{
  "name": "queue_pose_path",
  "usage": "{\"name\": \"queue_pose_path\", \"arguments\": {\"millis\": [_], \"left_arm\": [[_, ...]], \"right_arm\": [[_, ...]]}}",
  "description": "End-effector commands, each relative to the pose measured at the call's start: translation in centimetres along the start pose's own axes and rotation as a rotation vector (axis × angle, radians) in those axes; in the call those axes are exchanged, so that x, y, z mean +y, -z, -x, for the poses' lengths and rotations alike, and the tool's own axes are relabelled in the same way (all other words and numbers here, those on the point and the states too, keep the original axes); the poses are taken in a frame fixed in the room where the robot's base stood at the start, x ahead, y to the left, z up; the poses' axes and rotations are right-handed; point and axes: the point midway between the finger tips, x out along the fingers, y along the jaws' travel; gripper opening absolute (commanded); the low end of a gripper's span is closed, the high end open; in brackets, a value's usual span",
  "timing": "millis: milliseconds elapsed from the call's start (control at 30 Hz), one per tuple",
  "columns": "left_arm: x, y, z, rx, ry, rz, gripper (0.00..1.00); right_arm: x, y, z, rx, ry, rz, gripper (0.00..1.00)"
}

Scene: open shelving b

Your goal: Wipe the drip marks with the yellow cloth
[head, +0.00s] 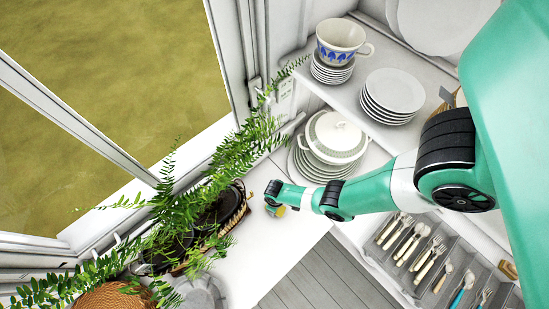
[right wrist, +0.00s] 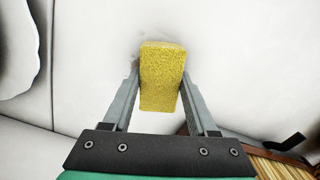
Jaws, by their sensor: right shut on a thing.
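The yellow cloth (right wrist: 161,77) looks like a thick, rough block in the right wrist view. My right gripper (right wrist: 160,90) is shut on it, one finger on each side. The cloth lies against or just over a white surface (right wrist: 85,75); I cannot tell if it touches. Faint grey marks (right wrist: 134,62) show on that surface beside the cloth's upper left edge. The left gripper is in neither view.
A fern (head: 165,205) and a basket (head: 212,240) with dark items stand left of the gripper. A lidded white tureen (head: 335,137) stands on plates behind it. A cup (head: 341,40) and stacked plates (head: 393,92) sit on the shelf. A cutlery drawer (head: 425,260) is at lower right.

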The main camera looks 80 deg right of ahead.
Motion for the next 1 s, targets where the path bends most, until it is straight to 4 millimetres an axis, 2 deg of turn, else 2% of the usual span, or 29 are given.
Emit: {"name": "queue_pose_path", "arguments": {"millis": [67, 267, 700, 1000], "left_arm": [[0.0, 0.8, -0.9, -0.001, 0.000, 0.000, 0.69], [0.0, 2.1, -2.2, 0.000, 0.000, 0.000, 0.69], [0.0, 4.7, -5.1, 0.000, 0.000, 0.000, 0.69], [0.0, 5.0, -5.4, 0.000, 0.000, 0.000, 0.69]], "right_arm": [[0.0, -0.3, 1.1, 0.001, 0.000, 0.000, 0.00], [-0.1, 1.1, 3.4, 0.002, 0.000, 0.002, 0.00], [-0.2, 1.1, 7.2, 0.001, 0.000, 0.005, 0.00], [-0.2, 1.1, 7.7, 0.001, 0.000, 0.006, 0.00]]}}
